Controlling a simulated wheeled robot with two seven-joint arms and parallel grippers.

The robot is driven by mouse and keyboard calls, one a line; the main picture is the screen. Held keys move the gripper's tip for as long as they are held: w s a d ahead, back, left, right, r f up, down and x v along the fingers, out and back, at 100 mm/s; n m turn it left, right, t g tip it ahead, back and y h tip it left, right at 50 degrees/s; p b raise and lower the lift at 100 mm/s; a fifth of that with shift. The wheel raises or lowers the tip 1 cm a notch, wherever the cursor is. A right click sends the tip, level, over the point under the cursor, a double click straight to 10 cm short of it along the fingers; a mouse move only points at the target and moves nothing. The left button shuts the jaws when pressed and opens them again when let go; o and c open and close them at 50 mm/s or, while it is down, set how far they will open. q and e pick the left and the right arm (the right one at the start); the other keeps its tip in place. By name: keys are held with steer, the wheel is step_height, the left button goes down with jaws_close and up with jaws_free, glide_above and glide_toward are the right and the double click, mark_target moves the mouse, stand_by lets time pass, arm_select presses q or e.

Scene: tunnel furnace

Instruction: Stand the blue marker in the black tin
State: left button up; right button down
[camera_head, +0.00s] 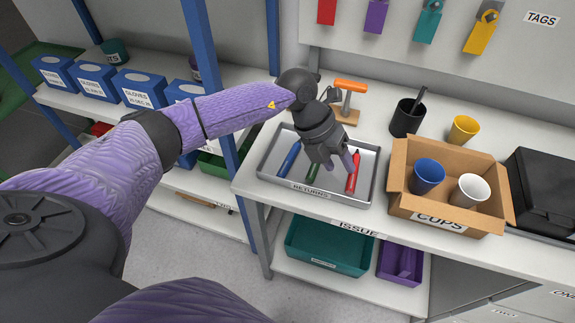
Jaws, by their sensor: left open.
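The blue marker (289,159) lies in the left part of the grey metal tray (268,178) labelled RETURNS. A green marker (312,170) lies beside it, partly hidden by my gripper. A red marker (352,172) lies at the right of the tray. My left gripper (340,164) is open and points down over the tray, between the green and red markers, close to the red one. The black tin (405,119) stands upright behind and right of the tray, with a dark stick-like thing leaning in it. My right gripper is not in view.
A cardboard CUPS box (398,199) with a blue cup (428,176) and a white cup (471,190) stands right of the tray. A yellow cup (463,130) stands behind it. An orange-handled stamp-like tool (349,98) stands behind the tray. A blue shelf post (220,120) rises at the left.

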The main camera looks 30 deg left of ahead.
mark_target(285, 166)
arm_select(q)
steer(key=a+r+n+g+y, duration=0.15)
steer(key=a+y, duration=0.45)
steer(key=a, duration=0.6)
step_height(285, 166, down, 9)
steer(key=b, duration=0.7)
steer(key=shift+d+r, duration=0.1)
steer(key=shift+d, duration=0.05)
steer(key=shift+f+b, duration=0.4)
steer(key=shift+b, duration=0.05)
steer(key=shift+f, duration=0.1)
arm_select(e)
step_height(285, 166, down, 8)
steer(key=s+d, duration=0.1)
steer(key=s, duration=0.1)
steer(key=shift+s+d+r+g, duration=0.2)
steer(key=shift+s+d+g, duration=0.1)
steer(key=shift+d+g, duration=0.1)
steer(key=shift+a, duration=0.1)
